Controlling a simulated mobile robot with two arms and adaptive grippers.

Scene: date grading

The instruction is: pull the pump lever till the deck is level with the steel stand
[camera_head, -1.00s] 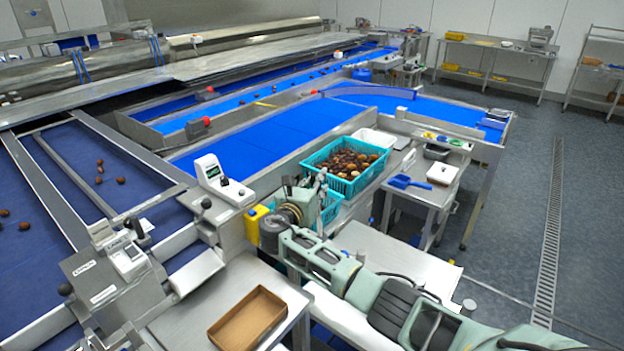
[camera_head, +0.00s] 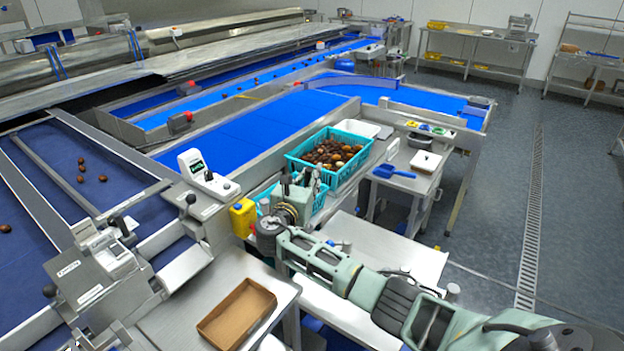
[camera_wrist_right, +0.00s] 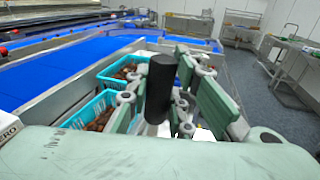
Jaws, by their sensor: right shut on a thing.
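The pump lever shows as an upright black grip (camera_wrist_right: 160,88) between the fingers in the right wrist view. My right gripper (camera_wrist_right: 172,92) is shut on it. In the head view my right gripper (camera_head: 298,188) is beside the teal crates, and the lever is mostly hidden behind it. A flat steel top (camera_head: 392,246) lies just beyond my right forearm; I cannot tell whether it is the deck or the stand. A steel stand (camera_head: 408,172) with a blue scoop stands farther right. The deck's height against the stand cannot be judged. My left gripper is not in view.
A teal crate (camera_head: 290,168) full of dates stands beyond the gripper, with another teal crate partly hidden nearer. A yellow container (camera_head: 242,217) is left of the gripper. A brown tray (camera_head: 237,313) lies on the near table. Open floor (camera_head: 490,225) is at the right.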

